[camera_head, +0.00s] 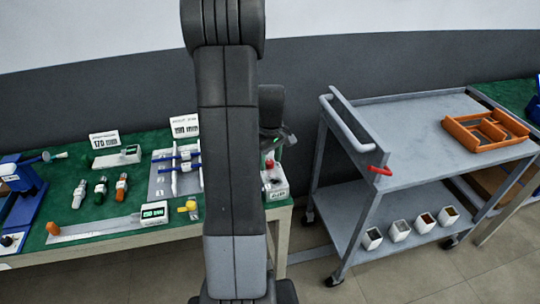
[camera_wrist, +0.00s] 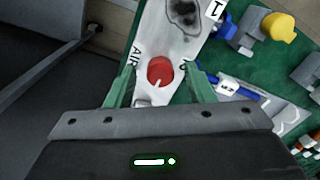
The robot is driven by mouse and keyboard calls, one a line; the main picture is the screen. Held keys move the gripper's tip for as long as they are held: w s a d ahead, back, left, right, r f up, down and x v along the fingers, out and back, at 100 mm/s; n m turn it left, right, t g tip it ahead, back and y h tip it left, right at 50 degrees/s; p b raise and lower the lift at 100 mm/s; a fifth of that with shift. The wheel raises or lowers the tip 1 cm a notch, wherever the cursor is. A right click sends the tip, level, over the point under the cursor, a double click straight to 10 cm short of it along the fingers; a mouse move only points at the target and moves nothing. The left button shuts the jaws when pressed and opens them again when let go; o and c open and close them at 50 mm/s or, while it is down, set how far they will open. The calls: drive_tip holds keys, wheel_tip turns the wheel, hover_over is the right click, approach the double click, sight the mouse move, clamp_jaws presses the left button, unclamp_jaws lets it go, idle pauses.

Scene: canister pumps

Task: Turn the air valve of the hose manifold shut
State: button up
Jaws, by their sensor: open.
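The air valve is a round red knob (camera_wrist: 160,69) with a white pointer mark, on a pale plate (camera_wrist: 153,38) lettered "AIR" on its left side. The pointer runs toward the lower left in the wrist view. More lettering right of the knob is mostly hidden by a finger. My gripper (camera_wrist: 159,76) is open, with its green fingers on the left and right of the knob; I cannot tell whether they touch it. In the head view the red knob (camera_head: 270,164) shows small at the bench's right end, beside my arm, which hides much of the manifold.
A green-topped bench (camera_head: 75,180) holds blue-handled parts (camera_head: 165,157), a yellow knob (camera_head: 190,206) and several gauges. A grey cart (camera_head: 420,125) with an orange tray (camera_head: 490,129) stands to the right. A floor gap separates bench and cart.

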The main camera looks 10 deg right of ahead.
sight(271, 161)
wheel_tip(271, 161, up, 14)
drive_tip(key=shift+d, duration=0.15)
idle(0.3)
drive_tip(key=shift+f, duration=0.15)
wheel_tip(271, 161, down, 14)
drive_tip(key=shift+r, duration=0.1)
idle(0.4)
drive_tip(key=shift+r, duration=0.1)
